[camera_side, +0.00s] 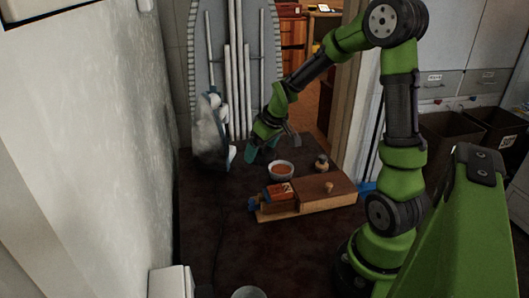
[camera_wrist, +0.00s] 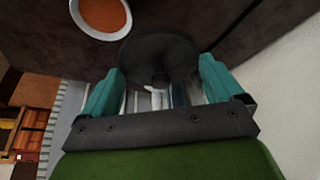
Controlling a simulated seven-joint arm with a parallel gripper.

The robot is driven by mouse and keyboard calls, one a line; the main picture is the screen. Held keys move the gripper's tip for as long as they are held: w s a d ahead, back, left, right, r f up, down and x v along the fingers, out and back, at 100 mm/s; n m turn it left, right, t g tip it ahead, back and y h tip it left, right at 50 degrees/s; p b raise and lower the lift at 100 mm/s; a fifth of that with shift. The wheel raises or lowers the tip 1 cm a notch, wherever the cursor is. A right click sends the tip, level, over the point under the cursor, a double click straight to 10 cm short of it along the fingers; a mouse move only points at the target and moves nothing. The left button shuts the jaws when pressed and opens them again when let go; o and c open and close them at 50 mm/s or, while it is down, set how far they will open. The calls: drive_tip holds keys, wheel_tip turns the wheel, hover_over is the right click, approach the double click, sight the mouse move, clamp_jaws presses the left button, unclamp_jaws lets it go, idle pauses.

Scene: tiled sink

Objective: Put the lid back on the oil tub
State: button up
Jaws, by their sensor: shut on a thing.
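A dark round lid (camera_wrist: 158,52) with a short stem is between the two teal fingers of my gripper (camera_wrist: 159,75) in the wrist view. The fingers are at opposite sides of its rim, and my gripper is shut on it. In the side view my gripper (camera_side: 262,150) is above the dark counter, left of and behind a white bowl (camera_side: 281,176). The bowl holds something orange and is open on top; it also shows in the wrist view (camera_wrist: 85,27). I cannot tell surely whether this bowl is the oil tub. The lid is hard to make out in the side view.
A small brown jar (camera_side: 321,163) stands right of the bowl. A wooden box (camera_side: 325,190) with a knob and a red-brown packet (camera_side: 279,194) lie in front. A white bag-like thing (camera_side: 210,135) stands behind left.

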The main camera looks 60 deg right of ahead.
drive_tip(key=s+d+m+h, duration=0.1)
drive_tip(key=s+d+m, duration=0.25)
drive_tip(key=d, duration=0.35)
drive_tip(key=shift+a+f, duration=0.15)
drive_tip(key=shift+f, duration=1.45)
drive_tip(key=shift+a+f, duration=0.1)
drive_tip(key=shift+f, duration=1.5)
drive_tip(key=shift+f, duration=0.15)
drive_tip(key=o, duration=0.7)
drive_tip(key=shift+c, duration=0.2)
wheel_tip(320, 180, up, 7)
clamp_jaws()
idle(0.7)
